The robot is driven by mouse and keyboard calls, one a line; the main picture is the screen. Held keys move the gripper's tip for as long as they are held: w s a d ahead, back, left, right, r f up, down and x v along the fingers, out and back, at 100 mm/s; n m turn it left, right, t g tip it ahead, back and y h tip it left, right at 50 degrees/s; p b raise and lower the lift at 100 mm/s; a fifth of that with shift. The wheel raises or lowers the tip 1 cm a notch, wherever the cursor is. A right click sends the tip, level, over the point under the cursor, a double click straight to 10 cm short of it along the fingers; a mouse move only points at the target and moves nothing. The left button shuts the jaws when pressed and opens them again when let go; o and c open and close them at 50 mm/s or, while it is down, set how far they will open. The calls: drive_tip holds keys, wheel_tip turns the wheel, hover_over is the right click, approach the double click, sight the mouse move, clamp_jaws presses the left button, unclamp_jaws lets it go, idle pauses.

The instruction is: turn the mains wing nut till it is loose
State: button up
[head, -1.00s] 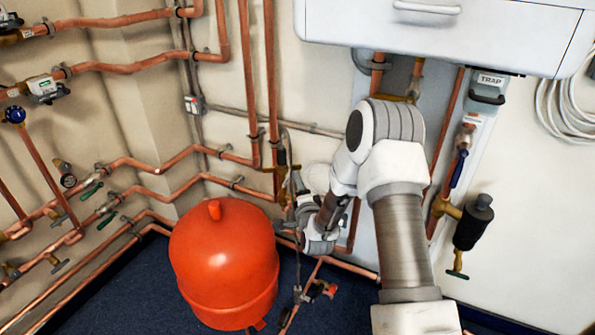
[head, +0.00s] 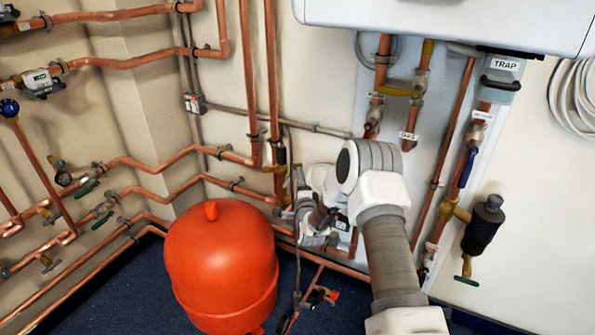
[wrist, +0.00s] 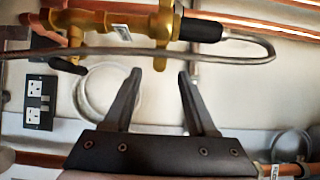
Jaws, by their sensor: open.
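In the wrist view a brass fitting runs across the top. Its upright two-winged brass piece, which looks like the mains wing nut (wrist: 163,35), sits beside a black sleeve (wrist: 200,29) with a grey hose looping from it. My gripper (wrist: 159,75) is open and empty, its two dark fingers pointing up toward the wing nut. The lower wing hangs between the finger lines, just beyond the tips, with no contact visible. In the head view my gripper is by the wall pipes behind the red tank, its fingers too small to make out. The wing nut cannot be picked out there.
A red tank (head: 221,262) stands on the floor left of my arm. Copper pipes and valves line both walls. A white boiler casing (head: 450,22) hangs above, with a black-capped valve (head: 484,225) at right. The grey hose (wrist: 150,52) crosses the wrist view before the fingers.

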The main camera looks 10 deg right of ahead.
drive_tip(key=w+b, duration=0.1)
drive_tip(key=w, duration=0.3)
drive_tip(key=w+b, duration=0.1)
drive_tip(key=w, duration=0.2)
drive_tip(key=shift+w+d, duration=0.2)
drive_tip(key=shift+w, duration=0.15)
clamp_jaws()
idle(1.1)
